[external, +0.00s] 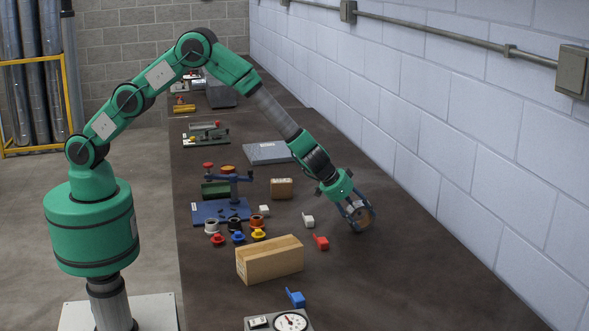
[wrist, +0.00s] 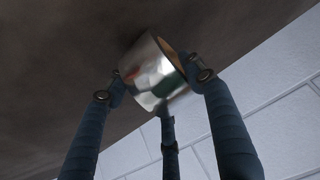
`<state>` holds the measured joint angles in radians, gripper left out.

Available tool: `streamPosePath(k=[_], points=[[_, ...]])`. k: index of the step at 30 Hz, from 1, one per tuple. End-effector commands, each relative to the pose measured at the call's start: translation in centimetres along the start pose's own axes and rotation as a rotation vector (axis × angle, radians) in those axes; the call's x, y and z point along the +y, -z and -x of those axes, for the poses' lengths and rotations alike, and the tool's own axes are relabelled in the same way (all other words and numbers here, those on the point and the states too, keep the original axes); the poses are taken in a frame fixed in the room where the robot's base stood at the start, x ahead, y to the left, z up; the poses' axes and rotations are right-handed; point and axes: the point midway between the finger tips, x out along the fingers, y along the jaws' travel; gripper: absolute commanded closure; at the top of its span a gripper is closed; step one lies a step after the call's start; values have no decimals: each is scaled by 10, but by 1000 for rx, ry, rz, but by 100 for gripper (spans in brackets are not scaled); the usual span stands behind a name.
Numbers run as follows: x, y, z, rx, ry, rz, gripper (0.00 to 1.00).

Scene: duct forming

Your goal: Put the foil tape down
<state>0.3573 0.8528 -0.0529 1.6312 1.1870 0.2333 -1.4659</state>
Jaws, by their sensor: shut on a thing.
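The foil tape is a shiny silver roll with a tan core. In the wrist view the foil tape (wrist: 152,75) sits between my blue fingers, tilted. In the external view the foil tape (external: 364,217) shows at the end of my arm, partly behind the fingers. My gripper (external: 358,214) is shut on it, low over the right part of the dark bench (external: 400,270), near the wall. I cannot tell whether the roll touches the bench. The wrist view shows my gripper (wrist: 160,85) with fingers on both sides of the roll and another below.
A red piece (external: 321,242) and a white piece (external: 308,220) lie left of my gripper. A cardboard box (external: 270,260), a blue piece (external: 295,298) and a gauge (external: 290,321) are nearer the front. The block wall (external: 480,150) bounds the right. Bench ahead of my gripper is clear.

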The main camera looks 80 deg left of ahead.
Motion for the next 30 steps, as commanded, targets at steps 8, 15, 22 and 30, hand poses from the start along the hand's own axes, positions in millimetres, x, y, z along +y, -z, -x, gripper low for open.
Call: streamPosePath(k=[8, 15, 22, 30], points=[[0, -2, -2, 1, 0, 0, 85], [0, -3, -5, 1, 0, 0, 85], [0, -3, -5, 1, 0, 0, 25], [0, -4, -5, -1, 0, 0, 25]])
